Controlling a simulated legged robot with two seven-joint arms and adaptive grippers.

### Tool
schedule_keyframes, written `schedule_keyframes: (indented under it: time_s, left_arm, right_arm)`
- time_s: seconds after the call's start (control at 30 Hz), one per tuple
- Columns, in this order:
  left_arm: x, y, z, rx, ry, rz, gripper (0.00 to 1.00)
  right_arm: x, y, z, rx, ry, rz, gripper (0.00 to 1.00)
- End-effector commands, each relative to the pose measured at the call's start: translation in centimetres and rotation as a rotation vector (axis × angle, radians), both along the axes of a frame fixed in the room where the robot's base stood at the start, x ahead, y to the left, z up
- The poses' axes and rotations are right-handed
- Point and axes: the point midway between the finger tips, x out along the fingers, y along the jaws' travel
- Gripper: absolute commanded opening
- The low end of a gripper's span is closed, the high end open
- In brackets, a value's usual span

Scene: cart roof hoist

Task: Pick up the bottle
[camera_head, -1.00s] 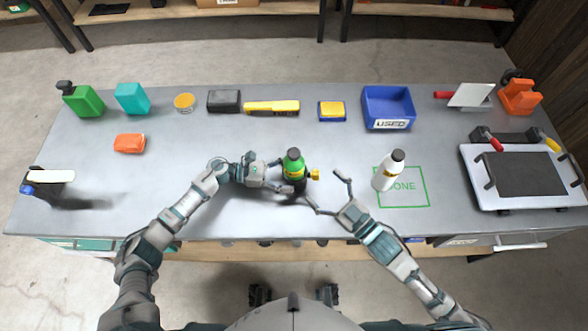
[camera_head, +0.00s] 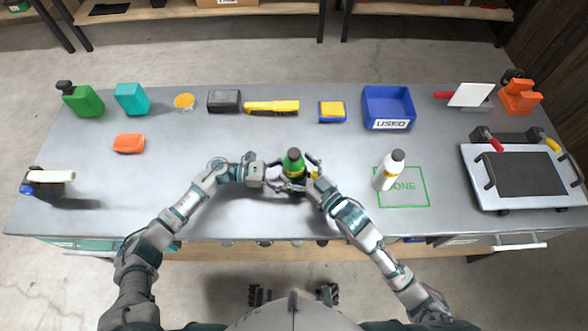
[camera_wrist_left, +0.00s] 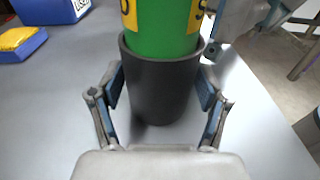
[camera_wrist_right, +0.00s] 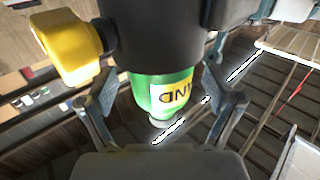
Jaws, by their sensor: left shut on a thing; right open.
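A green bottle (camera_head: 294,160) with a yellow label stands upright in a black cup-like holder (camera_wrist_left: 160,85) at the table's front middle. The holder has a yellow knob (camera_wrist_right: 70,50) on its side. My left gripper (camera_head: 281,184) is shut on the black holder, one finger on each side in the left wrist view. My right gripper (camera_head: 311,172) is open at the right of the bottle. In the right wrist view its fingers stand either side of the green bottle (camera_wrist_right: 165,92), with gaps. A white bottle (camera_head: 388,172) stands on the green DONE outline (camera_head: 414,201).
A blue USED bin (camera_head: 388,124) stands at the back right of centre. A yellow brush (camera_head: 271,107), black block (camera_head: 224,100) and blue-yellow sponge (camera_head: 332,111) lie along the back. A tray with a dark plate (camera_head: 490,198) is at the right.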

Motion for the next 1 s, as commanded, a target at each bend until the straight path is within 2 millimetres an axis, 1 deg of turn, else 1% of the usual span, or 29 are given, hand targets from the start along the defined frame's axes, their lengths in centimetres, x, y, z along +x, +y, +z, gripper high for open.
schedule_keyframes:
  time_s: [0.1,0.3,0.33,0.37,0.4,0.47,0.5,0.57,0.6,0.87,0.97,1.0]
  left_arm:
    - [0.0,0.0,0.0,0.001,0.000,0.001,0.42]
    - [0.0,0.0,0.0,0.001,0.000,0.001,0.42]
    - [0.0,0.0,0.0,0.001,0.000,0.001,0.42]
    - [0.0,0.0,0.0,0.001,0.000,0.001,0.42]
    - [0.0,0.0,0.0,0.001,0.000,0.001,0.42]
    - [0.0,0.0,0.0,0.001,0.000,0.001,0.42]
    - [0.0,0.0,0.0,0.001,0.000,0.000,0.42]
    - [0.0,0.0,0.0,0.001,0.000,0.000,0.42]
    - [0.0,0.0,0.0,0.001,0.000,0.000,0.42]
    - [0.0,0.0,0.0,0.001,0.000,0.000,0.42]
    - [0.0,0.0,0.0,0.000,0.000,0.000,0.42]
    - [0.0,0.0,0.0,0.001,0.000,0.000,0.42]
  right_arm:
    - [0.7,0.7,0.0,0.000,0.000,0.001,0.91]
    - [0.7,0.7,0.0,-0.001,-0.001,0.001,0.91]
    - [0.7,0.7,0.0,-0.001,-0.001,0.001,0.88]
    - [0.7,0.7,0.0,-0.001,-0.001,0.001,0.81]
    - [0.7,0.7,0.0,-0.001,-0.001,0.001,0.71]
    - [0.7,0.7,0.0,-0.001,-0.001,0.001,0.56]
    - [0.7,0.7,0.0,-0.001,-0.001,0.001,0.46]
    - [0.7,0.7,0.0,-0.001,-0.001,0.001,0.31]
    - [0.7,0.7,0.0,0.000,0.000,0.001,0.25]
    - [0.7,0.7,0.2,0.000,-0.001,0.001,0.24]
    - [0.7,0.7,1.2,0.001,-0.004,0.001,0.24]
    - [0.7,0.7,1.8,0.001,-0.004,0.001,0.24]
